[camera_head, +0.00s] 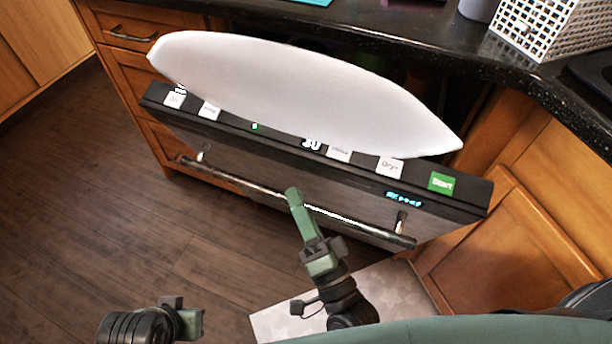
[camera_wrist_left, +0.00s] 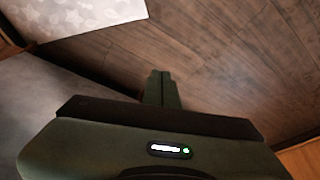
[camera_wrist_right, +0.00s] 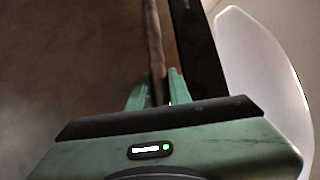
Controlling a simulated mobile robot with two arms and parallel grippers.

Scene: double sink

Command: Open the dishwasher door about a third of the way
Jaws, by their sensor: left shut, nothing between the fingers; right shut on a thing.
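The dishwasher door (camera_head: 290,165) is tilted partly open under the dark counter. Its top edge carries buttons, a lit display and a green Start label. A long metal handle bar (camera_head: 245,185) runs along its front. My right gripper (camera_head: 294,197) is shut on the handle near its middle; in the right wrist view the bar (camera_wrist_right: 154,50) runs between the two fingers (camera_wrist_right: 156,88). My left gripper (camera_head: 190,322) is low at the bottom of the head view, away from the door. In the left wrist view its fingers (camera_wrist_left: 160,78) are together and empty above the floor.
A white, smooth, pointed oval panel (camera_head: 300,90) covers part of the opening behind the door. Wooden drawers (camera_head: 130,38) stand left and a cabinet (camera_head: 500,240) stands right. A pale patterned mat (camera_head: 390,285) lies on the floor. The wood floor (camera_head: 80,180) at left is clear.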

